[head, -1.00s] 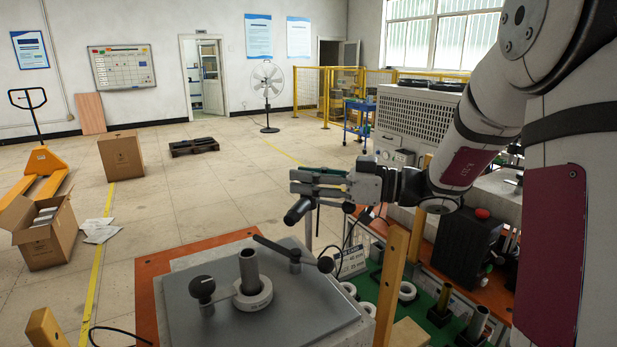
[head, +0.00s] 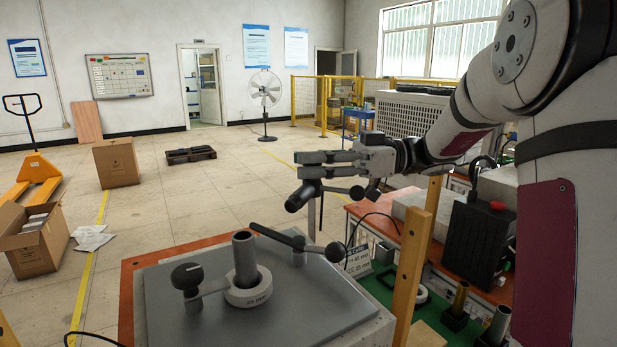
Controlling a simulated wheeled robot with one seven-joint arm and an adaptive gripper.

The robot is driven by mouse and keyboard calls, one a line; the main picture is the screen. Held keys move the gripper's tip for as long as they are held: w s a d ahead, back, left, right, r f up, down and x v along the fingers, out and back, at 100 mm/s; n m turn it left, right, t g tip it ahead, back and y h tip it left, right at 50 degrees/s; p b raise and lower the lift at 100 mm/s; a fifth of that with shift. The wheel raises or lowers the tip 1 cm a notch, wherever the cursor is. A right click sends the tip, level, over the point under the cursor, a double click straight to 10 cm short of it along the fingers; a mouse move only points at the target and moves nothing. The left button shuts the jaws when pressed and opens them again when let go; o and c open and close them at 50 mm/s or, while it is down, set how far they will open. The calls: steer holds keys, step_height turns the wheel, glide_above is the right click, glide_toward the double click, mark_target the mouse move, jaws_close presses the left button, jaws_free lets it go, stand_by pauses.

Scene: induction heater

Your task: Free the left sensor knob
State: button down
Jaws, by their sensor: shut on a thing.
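The black round left sensor knob (head: 187,276) stands on the left of the grey plate (head: 230,318). My gripper (head: 318,165) is up beyond the plate's right side, well apart from the left knob. It is shut on a dark piece with a thick handle (head: 300,196), a ball end and a thin downward rod. The exact grip is hidden by the fingers.
A wooden post (head: 411,270) rises right of the plate. On the right, a green mat with metal cylinders (head: 497,322) and a black box with a red button (head: 474,240) sit on the bench. The space above the plate's left side is clear. Cartons (head: 32,240) stand on the floor.

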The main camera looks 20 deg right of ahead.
steer(key=n+g, duration=0.2)
steer(key=g, duration=0.2)
steer(key=shift+n, duration=0.4)
steer(key=n+g+p, duration=0.1)
steer(key=g, duration=0.1)
steer(key=shift+r+g, duration=0.1)
steer(key=shift+g, duration=0.2)
steer(key=n+g+h+p, duration=0.1)
steer(key=n+g+p, duration=0.2)
steer(key=shift+g, duration=0.4)
steer(key=shift+w+d+n+g+h, duration=0.1)
steer(key=shift+n+g+h, duration=0.75)
steer(key=shift+g, duration=0.25)
steer(key=shift+g+b, duration=0.3)
steer(key=shift+b, duration=0.15)
steer(key=shift+n+g+h+b, duration=0.8)
steer(key=shift+n+h, duration=0.05)
steer(key=c, duration=1.2)
jaws_free()
steer(key=shift+c, duration=0.2)
